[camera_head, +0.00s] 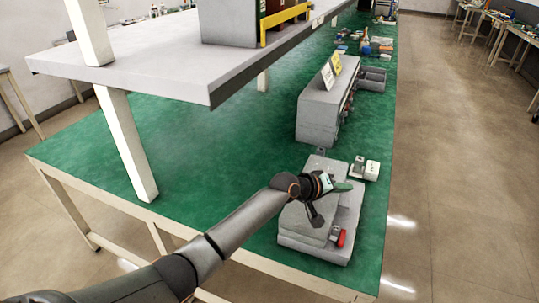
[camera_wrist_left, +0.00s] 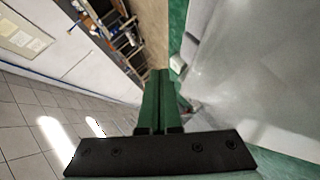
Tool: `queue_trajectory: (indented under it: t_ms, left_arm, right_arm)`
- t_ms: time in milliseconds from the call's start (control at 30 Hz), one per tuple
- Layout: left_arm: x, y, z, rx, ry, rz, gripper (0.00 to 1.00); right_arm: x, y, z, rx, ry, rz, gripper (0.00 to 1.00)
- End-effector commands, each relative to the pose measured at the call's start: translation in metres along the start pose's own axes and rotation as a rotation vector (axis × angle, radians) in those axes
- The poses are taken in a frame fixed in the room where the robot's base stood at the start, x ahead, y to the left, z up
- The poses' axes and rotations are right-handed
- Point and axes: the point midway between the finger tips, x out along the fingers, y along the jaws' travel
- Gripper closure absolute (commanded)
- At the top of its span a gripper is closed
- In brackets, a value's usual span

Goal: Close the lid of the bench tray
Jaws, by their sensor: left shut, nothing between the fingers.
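The grey bench tray (camera_head: 310,246) stands on the green bench near its right front corner. A red part (camera_head: 341,238) is at its near right side. A raised grey surface (camera_head: 325,166) shows behind my gripper; I cannot tell for sure whether it is the lid or how far it is open. My left gripper (camera_head: 343,186) is over the tray, with its green fingers pointing right. In the left wrist view the fingers (camera_wrist_left: 158,100) are shut and empty, beside a large pale grey surface (camera_wrist_left: 240,70). Contact cannot be told. The arm hides part of the tray. My right gripper is out of view.
A small white and grey item (camera_head: 371,170) stands just behind the tray. A grey shelf (camera_head: 150,75) on a white post overhangs the bench's left. The green bench top (camera_head: 215,150) is clear between.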

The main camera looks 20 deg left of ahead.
Motion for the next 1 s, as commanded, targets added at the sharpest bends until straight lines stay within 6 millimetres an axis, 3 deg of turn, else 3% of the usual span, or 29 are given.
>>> queue_trajectory:
  t_ms: [400, 1000]
  left_arm:
    - [0.023, -0.016, 0.016, 0.066, -0.001, -0.064, 1.00]
    - [0.027, -0.022, 0.020, 0.093, -0.002, -0.094, 1.00]
  right_arm:
    - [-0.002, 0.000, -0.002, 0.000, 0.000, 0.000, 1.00]
    - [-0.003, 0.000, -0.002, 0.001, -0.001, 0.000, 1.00]
